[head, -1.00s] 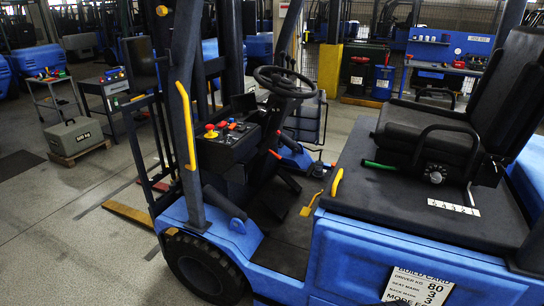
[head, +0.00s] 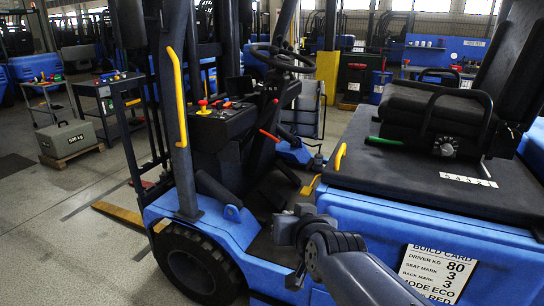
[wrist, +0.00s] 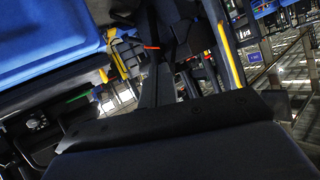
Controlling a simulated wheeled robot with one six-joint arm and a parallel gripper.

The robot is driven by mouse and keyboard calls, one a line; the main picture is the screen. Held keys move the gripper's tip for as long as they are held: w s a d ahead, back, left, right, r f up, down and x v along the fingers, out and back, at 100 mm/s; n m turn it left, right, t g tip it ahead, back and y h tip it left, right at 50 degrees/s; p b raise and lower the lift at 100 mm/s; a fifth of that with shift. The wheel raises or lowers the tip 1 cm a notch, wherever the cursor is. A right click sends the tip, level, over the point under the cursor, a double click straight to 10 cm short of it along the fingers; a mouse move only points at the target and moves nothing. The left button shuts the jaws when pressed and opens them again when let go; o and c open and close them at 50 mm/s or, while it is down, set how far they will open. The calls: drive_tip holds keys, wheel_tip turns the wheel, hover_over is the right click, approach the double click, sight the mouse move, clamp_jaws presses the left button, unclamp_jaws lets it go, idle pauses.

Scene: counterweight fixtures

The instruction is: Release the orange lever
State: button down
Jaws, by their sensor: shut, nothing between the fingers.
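The orange lever (head: 269,136) is a short orange-red handle beside the steering column of the blue forklift, beyond the black control console. An orange-red strip that looks like the same lever (wrist: 151,47) shows small in the wrist view, above the fingertips. My gripper (wrist: 158,68) shows as a dark, narrow pair of closed fingers, apart from the lever with nothing held. In the head view my grey arm reaches in from the lower right beside the cab opening. Its end is dark and the fingers are hard to make out there.
A yellow grab handle (head: 177,98) runs up the front post. The console (head: 222,122) carries a red button and small levers. A yellow pedal (head: 309,187) and the steering wheel (head: 283,58) are near the lever. The black seat (head: 437,105) stands on the right.

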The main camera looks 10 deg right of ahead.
drive_tip(key=w+a+f+m+t+h+b, duration=0.1)
drive_tip(key=w+f+t+b, duration=0.2)
drive_tip(key=w+b, duration=0.35)
drive_tip(key=w+f+m+t+h+b, duration=0.1)
drive_tip(key=w+f+m+t+b, duration=0.15)
drive_tip(key=w+f+b, duration=0.4)
wheel_tip(320, 180, down, 8)
drive_tip(key=w+d+m+t+h+b, duration=0.1)
drive_tip(key=w+m+t+h+b, duration=0.2)
drive_tip(key=m+h+b, duration=0.4)
drive_tip(key=h+b, duration=0.5)
drive_tip(key=b, duration=0.4)
drive_tip(key=shift+r, duration=0.1)
